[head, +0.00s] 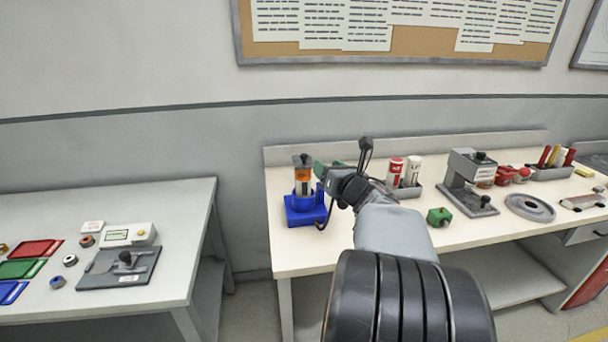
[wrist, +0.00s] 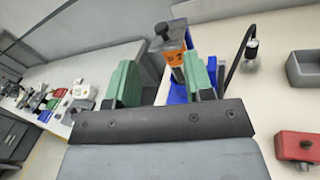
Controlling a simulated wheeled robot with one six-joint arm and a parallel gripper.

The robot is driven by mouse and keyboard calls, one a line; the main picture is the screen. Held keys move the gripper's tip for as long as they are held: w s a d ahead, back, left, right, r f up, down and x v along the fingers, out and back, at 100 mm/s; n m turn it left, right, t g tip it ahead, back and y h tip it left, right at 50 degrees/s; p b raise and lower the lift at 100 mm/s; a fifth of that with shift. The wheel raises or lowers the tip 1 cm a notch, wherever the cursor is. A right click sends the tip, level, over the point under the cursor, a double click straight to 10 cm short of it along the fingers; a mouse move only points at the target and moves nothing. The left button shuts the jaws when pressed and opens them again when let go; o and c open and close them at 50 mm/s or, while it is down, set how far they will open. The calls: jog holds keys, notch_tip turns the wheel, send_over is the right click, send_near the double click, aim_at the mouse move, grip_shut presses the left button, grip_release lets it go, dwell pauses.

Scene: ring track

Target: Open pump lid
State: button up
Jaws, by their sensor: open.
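The pump (head: 304,196) stands on the left part of the white bench in the head view. It has a blue base, an orange label and a grey lid (head: 303,159) with a dark knob. In the wrist view the lid (wrist: 169,45) with its knob (wrist: 162,30) shows beyond my fingers, above the orange label. The lid sits on top of the pump. My gripper (head: 322,172) is just right of the pump in the head view. In the wrist view its green fingers (wrist: 160,82) are apart with nothing between them. The pump's lower part is partly hidden by a finger.
Red and white cans (head: 402,170) stand in a grey holder right of my arm. A separate table (head: 180,210) stands left, across a gap.

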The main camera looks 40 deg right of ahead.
aim_at(306, 157)
jog(key=w+n, duration=0.1)
jog(key=w, duration=0.3)
jog(key=w+d+f+n+y+p, duration=0.1)
jog(key=w, duration=0.3)
jog(key=w+f+n, duration=0.1)
jog(key=w, duration=0.3)
jog(key=shift+w+d+n+y, duration=0.2)
jog(key=shift+w+n+y, duration=0.2)
grip_shut()
